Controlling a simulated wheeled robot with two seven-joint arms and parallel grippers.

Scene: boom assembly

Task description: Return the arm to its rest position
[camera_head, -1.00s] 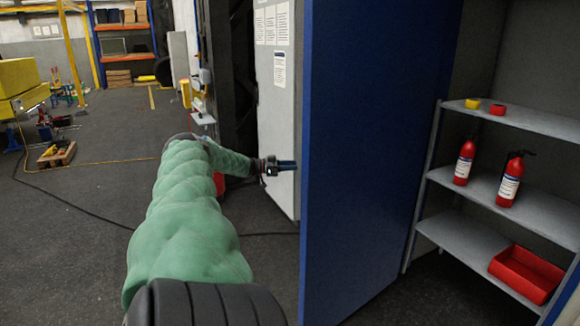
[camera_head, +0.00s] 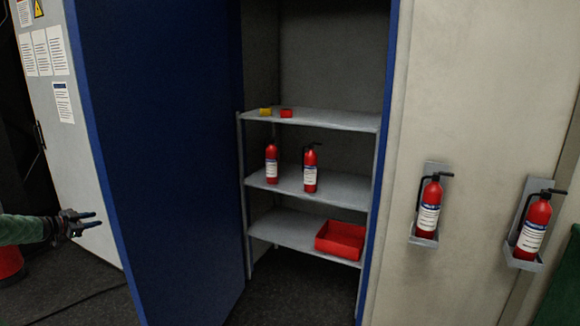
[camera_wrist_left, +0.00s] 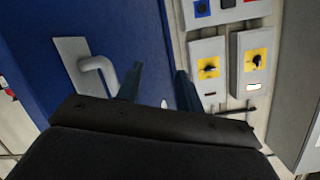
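My left gripper (camera_head: 88,219) is at the left edge of the head view, with its green-sleeved arm coming in from the left. Its two dark fingers are apart and nothing is between them. It is left of the open blue cabinet door (camera_head: 165,160), in front of a light panel. In the left wrist view the open fingers (camera_wrist_left: 158,86) are in front of a blue door surface with a grey handle (camera_wrist_left: 98,72), which is left of the fingers and not gripped. My right gripper is not in view.
The open cabinet has grey shelves (camera_head: 340,190) with two fire extinguishers (camera_head: 310,172) and a red bin (camera_head: 340,240). More extinguishers (camera_head: 429,208) hang on the wall at right. Control boxes with yellow switch plates (camera_wrist_left: 208,68) are right of the fingers in the wrist view.

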